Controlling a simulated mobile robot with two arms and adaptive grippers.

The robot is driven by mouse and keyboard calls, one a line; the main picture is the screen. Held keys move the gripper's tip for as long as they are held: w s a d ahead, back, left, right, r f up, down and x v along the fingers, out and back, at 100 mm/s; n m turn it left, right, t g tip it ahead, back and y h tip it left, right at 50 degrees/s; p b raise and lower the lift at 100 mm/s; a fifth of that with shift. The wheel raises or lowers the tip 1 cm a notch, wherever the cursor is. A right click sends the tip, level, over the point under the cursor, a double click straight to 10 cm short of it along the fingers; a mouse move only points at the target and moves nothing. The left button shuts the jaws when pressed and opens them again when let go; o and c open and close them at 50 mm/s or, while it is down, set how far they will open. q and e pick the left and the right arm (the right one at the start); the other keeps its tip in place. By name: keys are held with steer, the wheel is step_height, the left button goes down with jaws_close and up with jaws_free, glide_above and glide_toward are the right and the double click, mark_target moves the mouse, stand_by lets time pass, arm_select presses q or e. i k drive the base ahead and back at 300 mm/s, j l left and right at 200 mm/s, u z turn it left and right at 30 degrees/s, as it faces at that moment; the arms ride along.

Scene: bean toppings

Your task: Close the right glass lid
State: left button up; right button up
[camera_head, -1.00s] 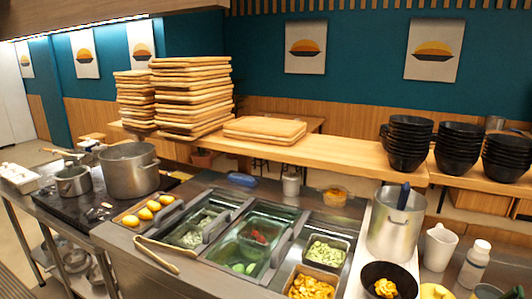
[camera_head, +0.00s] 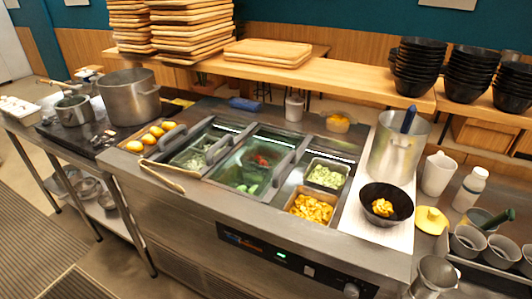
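The prep counter (camera_head: 160,210) has sunken wells with glass lids. A glass lid with a grey handle (camera_head: 283,172) lies over the middle well, where red and green food shows through. Another glass lid (camera_head: 196,150) is over the left well, with a grey handle beside it. The right well is uncovered and shows a pan of green pieces (camera_head: 325,176) behind a pan of yellow pieces (camera_head: 311,208). I cannot tell for certain which pane is the right glass lid. Neither of my grippers is in view.
Tongs (camera_head: 163,175) lie at the counter's front left. Right of the wells are a black bowl (camera_head: 386,205) with yellow food, a tall steel pot (camera_head: 397,148) and a white pitcher (camera_head: 438,173). A big pot (camera_head: 130,97) stands at left. Black bowls (camera_head: 414,66) are stacked on the shelf.

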mark_target(285, 168)
steer(key=i+j+u, duration=0.1)
steer(key=u, duration=0.3)
steer(key=i+u, duration=0.2)
steer(key=u, duration=0.2)
